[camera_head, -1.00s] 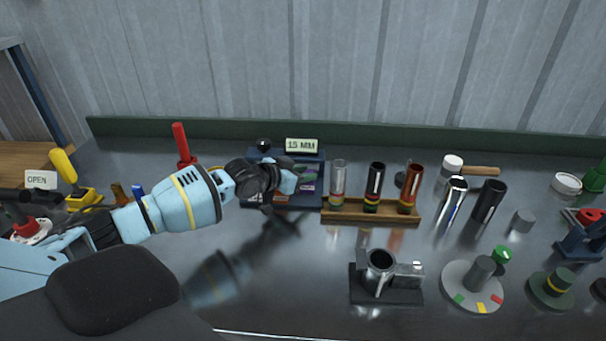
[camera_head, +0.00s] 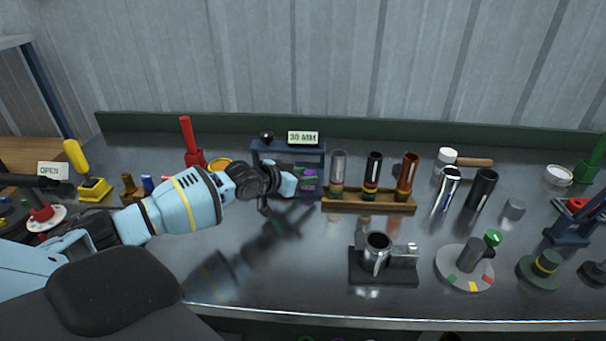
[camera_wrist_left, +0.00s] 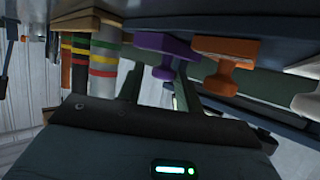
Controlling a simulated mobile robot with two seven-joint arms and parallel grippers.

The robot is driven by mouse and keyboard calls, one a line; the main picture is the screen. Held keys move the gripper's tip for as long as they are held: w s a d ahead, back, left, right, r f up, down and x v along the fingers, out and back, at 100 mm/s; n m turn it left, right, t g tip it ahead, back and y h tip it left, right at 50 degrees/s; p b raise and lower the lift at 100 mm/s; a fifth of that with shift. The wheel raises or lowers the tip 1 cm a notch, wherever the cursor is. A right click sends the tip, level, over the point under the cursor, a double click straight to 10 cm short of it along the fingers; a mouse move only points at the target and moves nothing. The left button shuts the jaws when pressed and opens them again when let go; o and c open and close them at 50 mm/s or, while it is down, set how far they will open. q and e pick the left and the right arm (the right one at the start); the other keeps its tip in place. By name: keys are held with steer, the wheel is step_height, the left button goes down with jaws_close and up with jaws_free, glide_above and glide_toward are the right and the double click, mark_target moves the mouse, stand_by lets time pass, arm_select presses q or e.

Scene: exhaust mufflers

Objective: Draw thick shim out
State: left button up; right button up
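A dark blue rack (camera_head: 322,155) stands at the back middle, with a sign (camera_head: 303,138) on top that seems to read 30 MM. A purple-handled piece (camera_head: 308,178) shows at its front. The left wrist view is tilted and shows the purple handle (camera_wrist_left: 165,50) beside an orange one (camera_wrist_left: 228,62); which is the thick shim I cannot tell. My left gripper (camera_head: 298,188) is close in front of the rack and hides part of it. In the wrist view its fingers (camera_wrist_left: 160,92) look apart, just short of the purple handle. My right gripper is out of view.
A wooden stand (camera_head: 368,202) with several banded tubes is close right of the rack. A red lever (camera_head: 190,145) stands left of it. A black fixture with a metal cup (camera_head: 377,250) is in front. The bench between the fixture and my left arm is clear.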

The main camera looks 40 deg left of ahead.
arm_select(q)
steer(key=shift+r, duration=0.1)
steer(key=shift+s+a+r, duration=0.15)
steer(key=shift+s+r, duration=0.1)
steer(key=shift+s, duration=0.15)
steer(key=p+v, duration=0.1)
steer(key=v, duration=0.5)
steer(key=shift+f, duration=0.15)
steer(key=shift+s, duration=0.45)
